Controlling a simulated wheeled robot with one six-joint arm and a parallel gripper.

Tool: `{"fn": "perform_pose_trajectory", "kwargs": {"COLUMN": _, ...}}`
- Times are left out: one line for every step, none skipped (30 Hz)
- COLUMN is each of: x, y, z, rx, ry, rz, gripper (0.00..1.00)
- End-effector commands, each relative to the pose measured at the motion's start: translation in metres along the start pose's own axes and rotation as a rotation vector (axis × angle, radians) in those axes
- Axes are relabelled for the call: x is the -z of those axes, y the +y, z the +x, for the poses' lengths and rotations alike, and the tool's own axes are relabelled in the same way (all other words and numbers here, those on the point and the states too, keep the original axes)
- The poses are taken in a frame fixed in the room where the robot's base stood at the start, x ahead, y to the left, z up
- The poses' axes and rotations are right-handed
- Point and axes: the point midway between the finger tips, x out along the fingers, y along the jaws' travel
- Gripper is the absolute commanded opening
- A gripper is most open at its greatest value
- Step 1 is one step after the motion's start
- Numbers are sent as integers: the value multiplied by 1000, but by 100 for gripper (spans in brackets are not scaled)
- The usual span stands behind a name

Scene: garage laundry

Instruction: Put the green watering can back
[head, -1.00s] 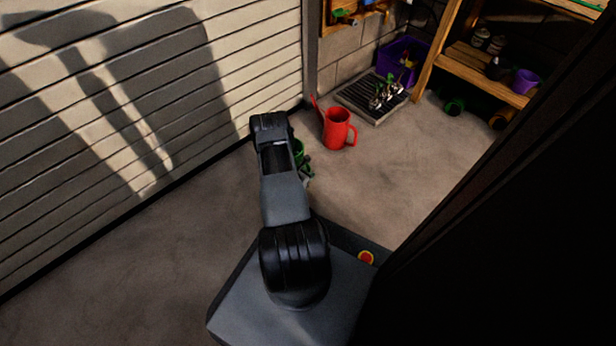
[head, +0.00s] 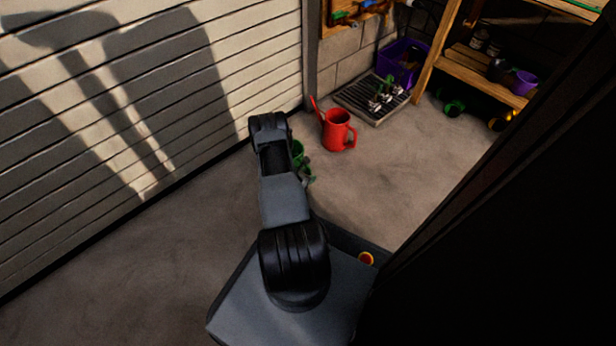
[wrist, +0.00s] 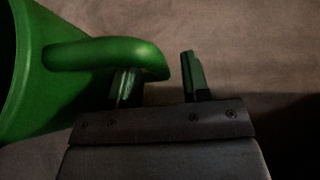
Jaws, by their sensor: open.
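The green watering can (head: 298,152) stands on the floor in the head view, mostly hidden behind my arm. In the wrist view its green body (wrist: 30,75) fills the left edge, and its thick handle (wrist: 105,53) reaches right toward my gripper. My gripper (wrist: 158,84) is open. The handle crosses in front of the left finger and its rounded end shows in the gap between the fingers. The right finger stands clear of the handle. Whether either finger touches it I cannot tell. The fingers are hidden in the head view.
A red watering can (head: 338,131) stands on the floor just right of the green one. Behind it are a slatted tray (head: 360,108) with small items and a purple crate (head: 388,70). A wooden shelf (head: 485,78) stands at right. A shutter door (head: 250,80) is at left.

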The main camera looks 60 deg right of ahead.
Motion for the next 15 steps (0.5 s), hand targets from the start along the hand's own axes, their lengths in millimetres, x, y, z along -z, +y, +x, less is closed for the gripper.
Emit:
{"fn": "perform_pose_trajectory", "kwargs": {"x": -2, "y": 1, "z": -10, "rx": -3, "ry": 1, "rz": -4, "gripper": 43}}
{"fn": "perform_pose_trajectory", "kwargs": {"x": -3, "y": 0, "z": -16, "rx": -2, "ry": 1, "rz": -4, "gripper": 43}}
{"fn": "perform_pose_trajectory", "kwargs": {"x": -3, "y": 0, "z": -24, "rx": -3, "ry": 1, "rz": -4, "gripper": 43}}
{"fn": "perform_pose_trajectory", "kwargs": {"x": -4, "y": 0, "z": -30, "rx": -3, "ry": 0, "rz": -5, "gripper": 43}}
{"fn": "perform_pose_trajectory", "kwargs": {"x": -4, "y": 0, "z": -36, "rx": -3, "ry": 0, "rz": -5, "gripper": 43}}
{"fn": "perform_pose_trajectory", "kwargs": {"x": -4, "y": 1, "z": -44, "rx": -4, "ry": 0, "rz": -4, "gripper": 43}}
{"fn": "perform_pose_trajectory", "kwargs": {"x": -4, "y": 0, "z": -50, "rx": -3, "ry": 0, "rz": -4, "gripper": 43}}
{"fn": "perform_pose_trajectory", "kwargs": {"x": -4, "y": 0, "z": -56, "rx": -4, "ry": 0, "rz": -5, "gripper": 43}}
{"fn": "perform_pose_trajectory", "kwargs": {"x": -4, "y": 0, "z": -63, "rx": -3, "ry": 0, "rz": -4, "gripper": 43}}
{"fn": "perform_pose_trajectory", "kwargs": {"x": -3, "y": 0, "z": -69, "rx": -3, "ry": 0, "rz": -4, "gripper": 43}}
{"fn": "perform_pose_trajectory", "kwargs": {"x": -3, "y": 0, "z": -74, "rx": -3, "ry": 1, "rz": -5, "gripper": 43}}
{"fn": "perform_pose_trajectory", "kwargs": {"x": -3, "y": 0, "z": -80, "rx": -3, "ry": 0, "rz": -3, "gripper": 43}}
{"fn": "perform_pose_trajectory", "kwargs": {"x": -3, "y": 0, "z": -85, "rx": -3, "ry": 0, "rz": -3, "gripper": 43}}
{"fn": "perform_pose_trajectory", "kwargs": {"x": -3, "y": 0, "z": -90, "rx": -2, "ry": 0, "rz": -4, "gripper": 43}}
{"fn": "perform_pose_trajectory", "kwargs": {"x": -3, "y": 0, "z": -95, "rx": -3, "ry": 0, "rz": -3, "gripper": 43}}
